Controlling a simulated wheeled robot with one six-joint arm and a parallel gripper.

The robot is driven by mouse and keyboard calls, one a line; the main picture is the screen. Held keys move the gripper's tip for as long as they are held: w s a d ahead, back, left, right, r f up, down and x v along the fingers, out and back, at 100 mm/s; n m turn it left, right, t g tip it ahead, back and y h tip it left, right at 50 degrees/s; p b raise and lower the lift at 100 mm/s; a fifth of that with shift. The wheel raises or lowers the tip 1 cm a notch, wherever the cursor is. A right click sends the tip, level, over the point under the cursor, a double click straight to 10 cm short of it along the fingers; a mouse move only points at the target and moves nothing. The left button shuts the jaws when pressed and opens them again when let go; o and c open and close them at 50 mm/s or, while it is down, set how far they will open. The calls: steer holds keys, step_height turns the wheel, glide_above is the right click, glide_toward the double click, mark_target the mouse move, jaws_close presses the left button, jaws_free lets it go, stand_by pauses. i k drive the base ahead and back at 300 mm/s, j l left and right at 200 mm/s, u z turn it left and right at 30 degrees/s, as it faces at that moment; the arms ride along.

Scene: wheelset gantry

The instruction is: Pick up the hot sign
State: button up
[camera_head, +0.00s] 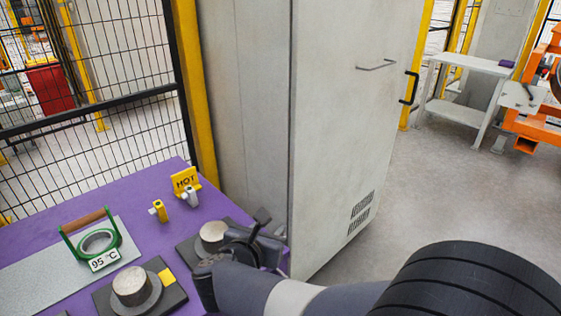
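The hot sign (186,180) is a small yellow sign with dark "HOT" lettering. It stands upright near the back right corner of the purple table (150,200). My gripper (264,228) is dark and is low at the table's right edge, to the right of the sign and nearer to me. It is apart from the sign. My wrist partly hides the gripper, and the gap between its fingers is not clear.
Two small clamp-like pieces, one yellow (159,211) and one grey (190,197), stand just in front of the sign. Metal cylinders on dark plates (133,285) and a green-framed "95 °C" piece (100,243) are nearer. A tall grey cabinet (340,120) and mesh fence (100,90) stand behind.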

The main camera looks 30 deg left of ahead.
mark_target(188, 176)
steer(key=i+l+z, duration=0.1)
steer(key=i, duration=0.4)
steer(key=i+l+z, duration=0.15)
steer(key=i, duration=0.3)
steer(key=i+j+u, duration=0.1)
steer(key=i+u, duration=0.15)
steer(key=u, duration=0.2)
steer(key=i+u, duration=0.2)
steer(key=u, duration=0.2)
steer(key=i+u, duration=0.25)
steer(key=u, duration=0.2)
steer(key=i+l+u, duration=0.15)
steer(key=u, duration=0.25)
steer(key=i+u, duration=0.65)
